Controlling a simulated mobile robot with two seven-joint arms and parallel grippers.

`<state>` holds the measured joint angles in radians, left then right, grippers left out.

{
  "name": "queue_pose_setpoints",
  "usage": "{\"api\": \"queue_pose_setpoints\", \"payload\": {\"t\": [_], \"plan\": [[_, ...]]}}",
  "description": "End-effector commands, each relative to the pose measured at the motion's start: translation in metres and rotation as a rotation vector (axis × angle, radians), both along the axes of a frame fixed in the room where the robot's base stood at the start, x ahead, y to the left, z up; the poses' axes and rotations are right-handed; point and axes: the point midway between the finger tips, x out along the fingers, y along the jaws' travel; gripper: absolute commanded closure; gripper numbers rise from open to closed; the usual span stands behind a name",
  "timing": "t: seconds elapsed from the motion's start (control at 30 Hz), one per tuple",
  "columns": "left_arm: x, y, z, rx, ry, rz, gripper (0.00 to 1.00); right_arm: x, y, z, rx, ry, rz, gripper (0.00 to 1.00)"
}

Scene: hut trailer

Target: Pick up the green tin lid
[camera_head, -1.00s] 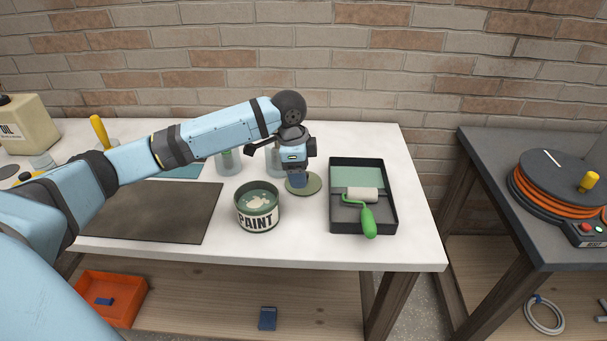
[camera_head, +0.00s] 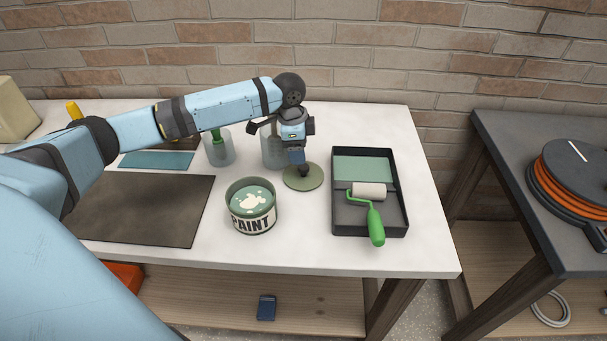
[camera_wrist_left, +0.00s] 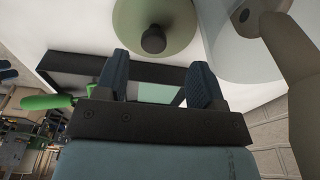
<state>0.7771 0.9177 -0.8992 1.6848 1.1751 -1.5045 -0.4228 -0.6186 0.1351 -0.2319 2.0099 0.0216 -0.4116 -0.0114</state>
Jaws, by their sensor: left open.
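The green tin lid (camera_head: 303,179) lies flat on the white worktop, behind and right of the open paint tin (camera_head: 251,207). Its dark round knob (camera_head: 304,171) points up. My left gripper (camera_head: 298,158) is open and empty, just above and behind the lid in the head view. In the left wrist view the lid (camera_wrist_left: 178,18) lies beyond the fingertips (camera_wrist_left: 160,62). The knob (camera_wrist_left: 153,40) shows in line with the gap between the two fingers, apart from both. My right gripper is not in view.
A black roller tray (camera_head: 398,220) with a green-handled roller (camera_head: 376,228) is right of the lid. Clear jars (camera_head: 219,150) stand behind and left, one close to my gripper. A dark mat (camera_head: 150,210) lies at left.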

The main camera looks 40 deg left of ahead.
Motion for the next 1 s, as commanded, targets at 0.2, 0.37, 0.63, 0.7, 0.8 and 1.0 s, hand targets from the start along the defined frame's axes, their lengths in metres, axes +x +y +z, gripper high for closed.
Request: {"api": "queue_pose_setpoints", "payload": {"t": [0.2,0.37,0.63,0.7,0.8,1.0], "plan": [[0.001,-0.002,-0.014,0.001,-0.001,0.0,0.37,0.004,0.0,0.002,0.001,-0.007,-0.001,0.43],[0.0,-0.009,-0.028,-0.001,0.0,-0.002,0.37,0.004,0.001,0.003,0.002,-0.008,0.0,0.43],[0.0,-0.016,-0.063,0.0,-0.001,0.0,0.37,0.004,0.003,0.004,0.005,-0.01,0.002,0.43],[0.0,-0.016,-0.064,0.0,-0.001,0.0,0.37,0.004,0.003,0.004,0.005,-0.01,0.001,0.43],[0.0,-0.016,-0.064,0.0,-0.002,0.0,0.37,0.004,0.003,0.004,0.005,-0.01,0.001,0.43],[0.0,-0.016,-0.063,0.0,-0.002,0.0,0.76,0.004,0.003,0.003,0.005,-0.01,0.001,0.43]]}}
